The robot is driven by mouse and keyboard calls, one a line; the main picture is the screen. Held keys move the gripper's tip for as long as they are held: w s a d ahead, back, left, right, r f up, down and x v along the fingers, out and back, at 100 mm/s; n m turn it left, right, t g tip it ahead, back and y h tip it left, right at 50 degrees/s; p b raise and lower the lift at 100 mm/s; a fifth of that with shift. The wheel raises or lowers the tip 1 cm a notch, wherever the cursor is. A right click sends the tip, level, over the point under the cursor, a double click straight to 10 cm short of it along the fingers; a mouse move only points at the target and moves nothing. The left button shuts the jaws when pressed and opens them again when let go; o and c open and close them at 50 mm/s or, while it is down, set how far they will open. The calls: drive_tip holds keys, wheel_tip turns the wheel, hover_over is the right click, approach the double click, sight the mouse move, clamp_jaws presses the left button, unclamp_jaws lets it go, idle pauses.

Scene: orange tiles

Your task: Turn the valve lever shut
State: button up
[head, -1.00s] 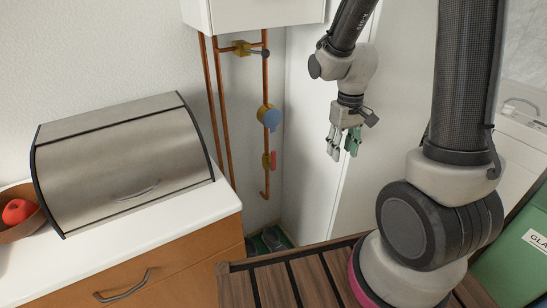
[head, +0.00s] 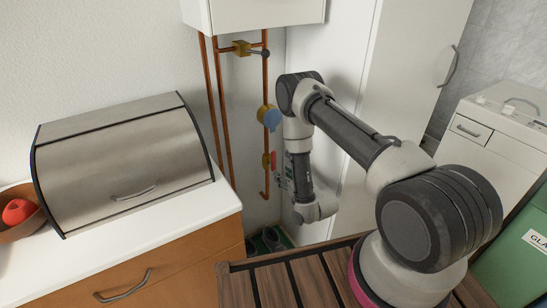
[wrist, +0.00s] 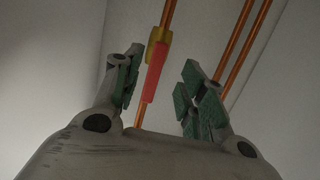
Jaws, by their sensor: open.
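The red valve lever (head: 273,160) sits on a small brass valve body (head: 266,161) low on a copper pipe at the wall. In the wrist view the red lever (wrist: 155,74) runs roughly along its pipe, below the brass body (wrist: 158,42). My gripper (head: 283,177) is just beside the lever in the head view, partly hidden by my own arm. In the wrist view my gripper (wrist: 163,62) is open, with green pads either side of the lever in the picture. The lever appears closer to the left finger. No contact shows, and I cannot tell the depth.
The counter (head: 120,232) with a metal bread box (head: 120,165) stands left. A white cabinet side (head: 345,110) is close on the right.

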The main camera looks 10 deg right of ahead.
sight(274, 157)
drive_tip(key=w+r, duration=0.1)
drive_tip(key=w, duration=0.1)
drive_tip(key=w+a+r+t, duration=0.1)
drive_tip(key=w, duration=0.2)
drive_tip(key=w+a+r+t, duration=0.1)
drive_tip(key=w+r, duration=0.1)
drive_tip(key=w, duration=0.1)
drive_tip(key=shift+a+r+y, duration=0.1)
drive_tip(key=shift+a+y, duration=0.15)
drive_tip(key=shift+y, duration=0.15)
clamp_jaws()
